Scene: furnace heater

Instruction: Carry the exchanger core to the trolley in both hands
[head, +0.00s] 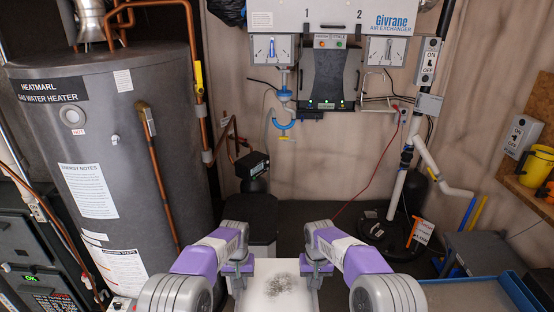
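A white block with a dark speckled patch on top, which I take for the exchanger core (280,298), is at the bottom centre, running out of the frame. My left gripper (238,268) is at its left edge and my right gripper (316,268) at its right edge. Both appear shut on its sides, though the fingertips are partly hidden. The wall-mounted air exchanger (290,18) has a dark central part (330,75) with green lights at its foot. A blue-rimmed tray-like surface (470,292) is at the lower right; I cannot tell whether it is the trolley.
A large grey water heater (110,150) stands close on the left. A dark stool-like object (252,215) stands behind my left gripper. A black round lid with a white pipe (390,228) is on the floor at right. A wooden shelf (530,190) juts in at far right.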

